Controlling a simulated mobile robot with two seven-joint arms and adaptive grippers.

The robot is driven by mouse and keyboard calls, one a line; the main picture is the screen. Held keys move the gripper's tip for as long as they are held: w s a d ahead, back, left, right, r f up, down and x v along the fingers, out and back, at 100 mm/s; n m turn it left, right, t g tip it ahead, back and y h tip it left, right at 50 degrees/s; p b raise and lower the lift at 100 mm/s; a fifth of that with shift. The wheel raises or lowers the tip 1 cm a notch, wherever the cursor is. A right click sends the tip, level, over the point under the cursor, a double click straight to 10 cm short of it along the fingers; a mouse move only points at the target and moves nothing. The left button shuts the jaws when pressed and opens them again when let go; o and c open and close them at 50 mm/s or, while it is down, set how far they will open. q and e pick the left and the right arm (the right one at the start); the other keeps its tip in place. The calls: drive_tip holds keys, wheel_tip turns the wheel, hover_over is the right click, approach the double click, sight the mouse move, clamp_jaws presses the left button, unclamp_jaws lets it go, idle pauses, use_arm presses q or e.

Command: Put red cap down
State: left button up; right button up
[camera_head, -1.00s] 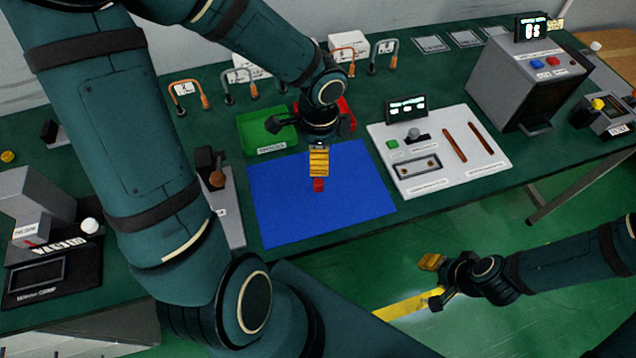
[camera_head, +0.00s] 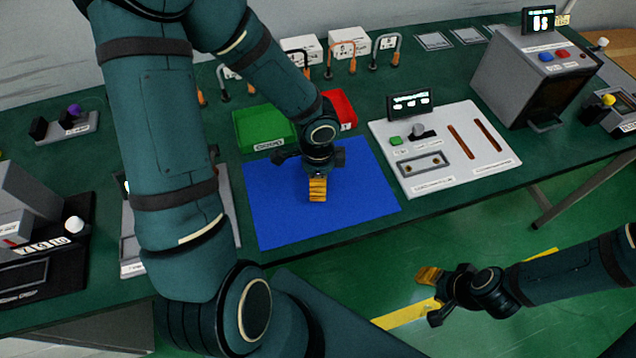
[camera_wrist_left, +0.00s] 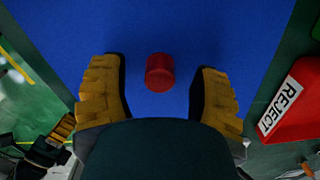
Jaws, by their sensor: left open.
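The red cap (camera_wrist_left: 160,72) stands on the blue mat (camera_head: 270,215), seen in the left wrist view. It lies between the two yellow fingers of my left gripper (camera_wrist_left: 160,90), with a gap on both sides. In the head view the cap is hidden behind my left gripper (camera_head: 317,190), which is over the middle of the mat. The left gripper is open and holds nothing. My right gripper (camera_head: 432,290) hangs over the floor in front of the table, away from the mat; its finger gap is not clear.
A green bin (camera_head: 262,128) and a red reject bin (camera_head: 341,108) stand behind the mat. A white panel (camera_head: 445,150) with slots and a grey microwave-like box (camera_head: 535,75) are to the right. The mat around the cap is bare.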

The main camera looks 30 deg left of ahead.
sight(351, 182)
use_arm(q)
drive_tip(key=shift+f, duration=0.1)
drive_tip(key=c, duration=0.9)
wheel_tip(351, 182, up, 10)
drive_tip(key=p, duration=0.4)
drive_tip(key=w+d+f+n, duration=0.1)
drive_tip(key=n, duration=0.2)
drive_tip(key=w+d+f+n, duration=0.1)
drive_tip(key=w+d+n, duration=0.1)
drive_tip(key=n, duration=0.1)
drive_tip(key=w+d+f+n, duration=0.1)
drive_tip(key=d+f+n, duration=0.1)
drive_tip(key=n, duration=0.1)
drive_tip(key=shift+w+d+f+n, duration=0.1)
drive_tip(key=shift+w+d+n, duration=0.05)
drive_tip(key=shift+w+n, duration=0.25)
drive_tip(key=shift+w+d+f+n, duration=0.3)
drive_tip(key=shift+d+n, duration=0.15)
drive_tip(key=shift+n, duration=0.45)
